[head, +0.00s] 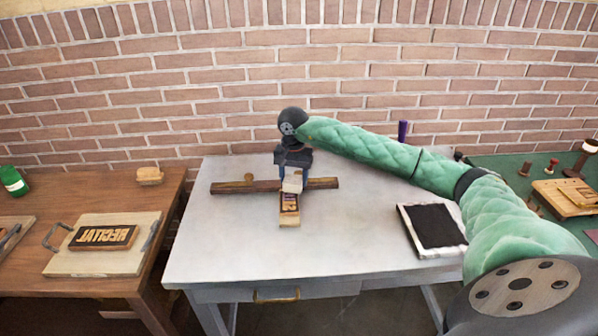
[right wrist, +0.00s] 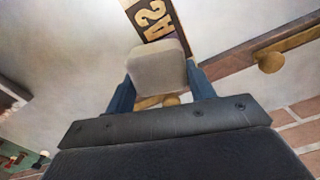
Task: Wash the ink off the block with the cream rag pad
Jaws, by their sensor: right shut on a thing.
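My right gripper (head: 293,172) is shut on the cream rag pad (head: 291,184). In the right wrist view the pad (right wrist: 158,68) sits between the blue fingers. A small wooden block (head: 289,208) with a dark face and pale raised letters lies on the grey table, just in front of a wooden bar. The pad is over the block's far end and hides it; I cannot tell whether they touch. In the right wrist view the block (right wrist: 155,18) runs under the pad, with pale letters on its dark face. My left gripper is out of view.
The wooden bar (head: 225,187) with a knob crosses behind the block. A black ink pad (head: 434,224) lies right on the grey table (head: 340,245). A lettered plate on a handled board (head: 90,262) is on the brown left table. A green table stands right. The grey table's front is clear.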

